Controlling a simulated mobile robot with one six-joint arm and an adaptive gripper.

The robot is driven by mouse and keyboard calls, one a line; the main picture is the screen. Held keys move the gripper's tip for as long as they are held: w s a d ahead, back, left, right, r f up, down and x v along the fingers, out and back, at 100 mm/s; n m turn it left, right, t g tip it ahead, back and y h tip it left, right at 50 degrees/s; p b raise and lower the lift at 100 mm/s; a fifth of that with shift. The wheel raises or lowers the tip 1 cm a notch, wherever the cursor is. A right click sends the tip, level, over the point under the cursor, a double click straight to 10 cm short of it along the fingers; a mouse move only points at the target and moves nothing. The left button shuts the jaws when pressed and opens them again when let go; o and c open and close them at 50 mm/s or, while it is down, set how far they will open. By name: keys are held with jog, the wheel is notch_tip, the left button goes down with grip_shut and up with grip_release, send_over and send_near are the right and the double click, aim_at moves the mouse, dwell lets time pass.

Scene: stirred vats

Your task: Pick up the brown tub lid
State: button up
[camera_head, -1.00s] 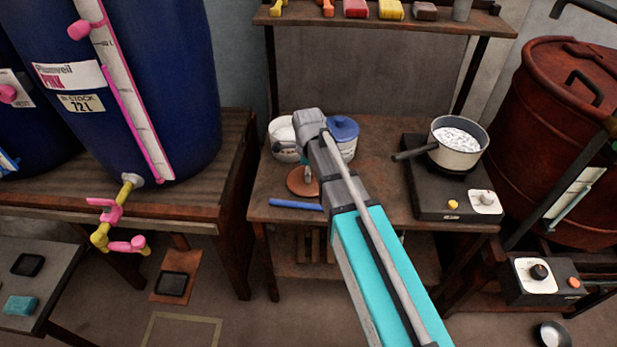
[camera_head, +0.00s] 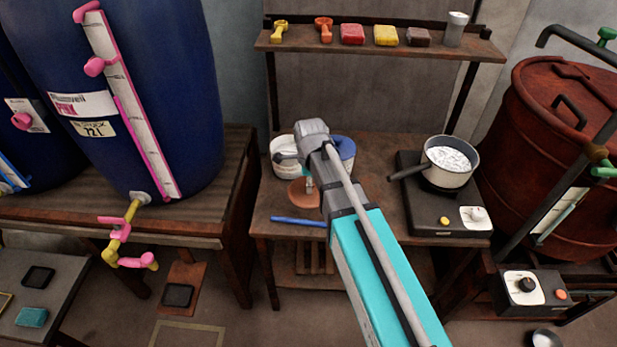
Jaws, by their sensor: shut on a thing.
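The brown tub lid (camera_head: 299,194) shows as a reddish-brown disc at the left part of the middle workbench (camera_head: 380,200), in front of a white tub (camera_head: 285,154). My gripper (camera_head: 309,185) reaches down over the bench and is shut on the lid. The lid looks tilted, with its face partly toward the camera. My arm hides its right side, and I cannot tell how far it is off the bench.
A blue-lidded tub (camera_head: 345,151) stands behind my arm. A blue stick (camera_head: 298,221) lies at the bench's front edge. A saucepan (camera_head: 449,164) of white stuff sits on a hotplate (camera_head: 430,220) to the right. A shelf (camera_head: 380,46) runs above.

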jog(key=s+d+r+p, duration=0.2)
jog(key=s+r+p, duration=0.3)
jog(key=s, duration=0.5)
jog(key=shift+s+d+r, duration=0.35)
jog(key=shift+r, duration=0.35)
jog(key=shift+a, duration=0.15)
